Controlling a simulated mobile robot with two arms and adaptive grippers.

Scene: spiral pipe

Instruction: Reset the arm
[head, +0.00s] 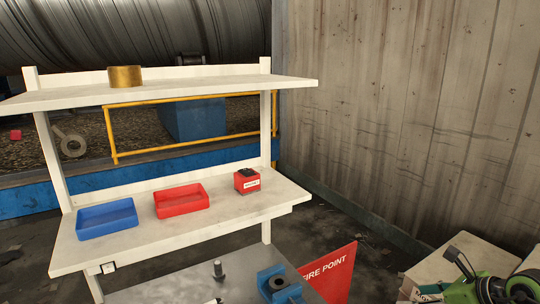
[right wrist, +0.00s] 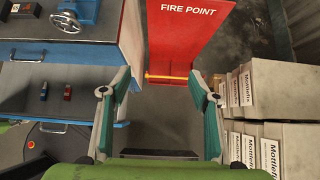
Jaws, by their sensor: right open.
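My right gripper (right wrist: 158,85) is in the right wrist view, with its two fingers spread wide apart. Nothing is between the fingers. Beyond the fingertips stands the red FIRE POINT sign (right wrist: 190,35), with a gap of dark floor below it. In the head view a green and black arm part, which looks like my right arm, shows at the bottom right corner; its fingers cannot be made out clearly there. My left gripper is in neither view.
The white shelf unit (head: 190,88) holds a brass ring (head: 125,77), a blue tray (head: 107,218), a red tray (head: 181,200) and a red box (head: 247,181). A blue vise (head: 277,283) is on the workbench (head: 175,290). Stacked boxes (right wrist: 252,90) stand right of the gripper.

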